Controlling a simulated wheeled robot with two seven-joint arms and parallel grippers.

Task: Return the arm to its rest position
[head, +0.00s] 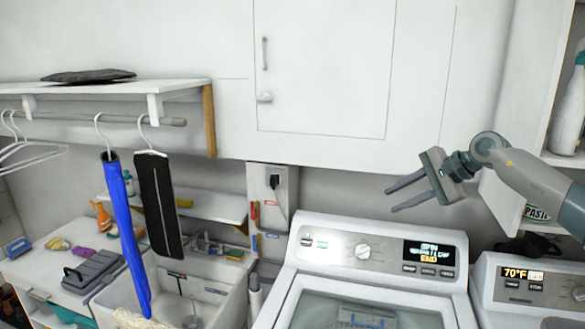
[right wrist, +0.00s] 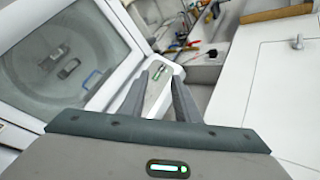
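My right gripper (head: 392,196) is on the right in the head view, raised above the washing machine (head: 303,262) and in front of the white cabinet wall. Its two fingers are apart and point left, with nothing between them. The right wrist view also shows the open fingers (right wrist: 162,92), with the washer's lid and control panel beyond them. My right arm comes in from the right edge. My left gripper does not show in either view.
A white cabinet (head: 322,65) fills the wall behind. An open cabinet with a white bottle (head: 568,112) is at the far right. A second machine (head: 530,282) stands beside the washer. At left are a shelf (head: 120,87), hanging items on a rail, and a sink (head: 215,285).

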